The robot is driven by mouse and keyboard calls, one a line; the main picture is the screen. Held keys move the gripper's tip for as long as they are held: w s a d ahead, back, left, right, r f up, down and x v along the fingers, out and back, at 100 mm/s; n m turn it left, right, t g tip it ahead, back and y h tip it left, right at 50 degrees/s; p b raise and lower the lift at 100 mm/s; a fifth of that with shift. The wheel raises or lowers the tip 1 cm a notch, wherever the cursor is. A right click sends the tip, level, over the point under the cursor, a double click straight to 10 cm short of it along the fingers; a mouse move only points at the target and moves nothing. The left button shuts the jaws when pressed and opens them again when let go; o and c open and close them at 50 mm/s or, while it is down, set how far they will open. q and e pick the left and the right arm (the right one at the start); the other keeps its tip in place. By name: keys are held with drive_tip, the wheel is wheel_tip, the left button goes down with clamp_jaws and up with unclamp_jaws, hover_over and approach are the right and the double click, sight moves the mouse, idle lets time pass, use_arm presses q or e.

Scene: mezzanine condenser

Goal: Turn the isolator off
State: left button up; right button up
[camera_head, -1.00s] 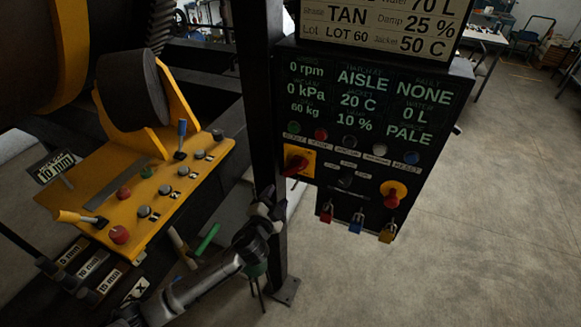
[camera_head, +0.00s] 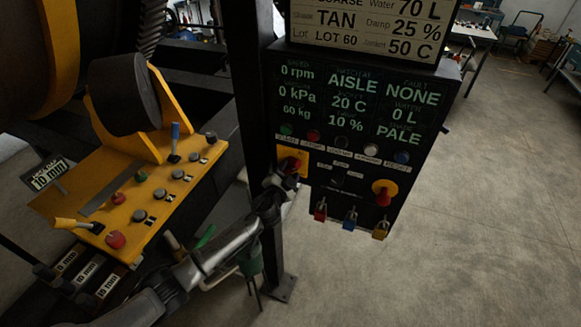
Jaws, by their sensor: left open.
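A red rotary handle on a square yellow plate (camera_head: 304,159), which looks like the isolator, is at the left of the black control panel (camera_head: 345,205). My left gripper (camera_head: 287,177) is open at this switch, its fingers overlapping the lower part of the plate and hiding much of the handle. I cannot tell whether the fingers touch the handle. A second red knob on a round yellow base (camera_head: 384,192) is at the panel's right. My right gripper is not in view.
Red (camera_head: 320,212), blue (camera_head: 350,221) and yellow (camera_head: 380,230) padlocks hang under the panel. A dark post (camera_head: 252,95) stands left of it. A yellow console (camera_head: 105,190) with buttons and levers is at the left. Open concrete floor lies at the right.

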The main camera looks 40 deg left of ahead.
use_arm(q)
drive_tip(key=shift+x, duration=1)
drive_tip(key=c, duration=0.9)
